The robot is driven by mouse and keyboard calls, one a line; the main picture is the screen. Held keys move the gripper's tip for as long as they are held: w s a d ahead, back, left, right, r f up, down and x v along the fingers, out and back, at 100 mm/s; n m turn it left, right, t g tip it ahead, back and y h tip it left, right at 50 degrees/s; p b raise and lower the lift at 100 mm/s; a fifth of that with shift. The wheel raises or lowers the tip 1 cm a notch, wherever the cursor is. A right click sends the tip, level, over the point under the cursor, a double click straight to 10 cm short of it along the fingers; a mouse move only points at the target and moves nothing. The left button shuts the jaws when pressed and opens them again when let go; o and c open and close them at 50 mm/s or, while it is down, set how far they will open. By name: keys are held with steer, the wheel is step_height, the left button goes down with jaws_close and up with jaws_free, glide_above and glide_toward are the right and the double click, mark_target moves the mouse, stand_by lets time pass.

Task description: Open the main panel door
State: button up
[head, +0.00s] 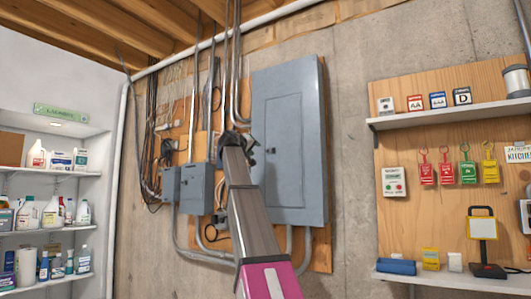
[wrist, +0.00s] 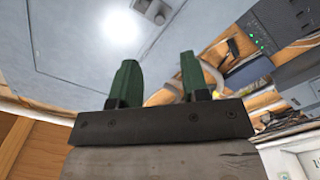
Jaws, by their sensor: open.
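The main panel (head: 312,190) is a tall grey metal box on the wall in the middle of the head view. Its door (head: 286,120) is the outlined inner rectangle and looks closed. In the wrist view the pale panel face (wrist: 60,60) fills the upper left, with a small dark latch (wrist: 152,10) at the top edge. My gripper (head: 244,143) is at the panel's left edge in the head view, its arm covering the lower left. In the wrist view my gripper (wrist: 160,85) has two green fingers, apart, with nothing between them. Contact with the panel cannot be told.
Two smaller grey boxes (head: 192,188) hang left of the panel, with conduits (head: 237,60) above and below. Supply shelves (head: 45,175) stand at the left. A plywood board with shelves (head: 450,115) and lockout tags (head: 447,168) is at the right. Bare concrete (head: 345,130) separates it from the panel.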

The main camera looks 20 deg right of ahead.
steer(key=x, duration=1)
steer(key=shift+w+d, duration=0.3)
jaws_close()
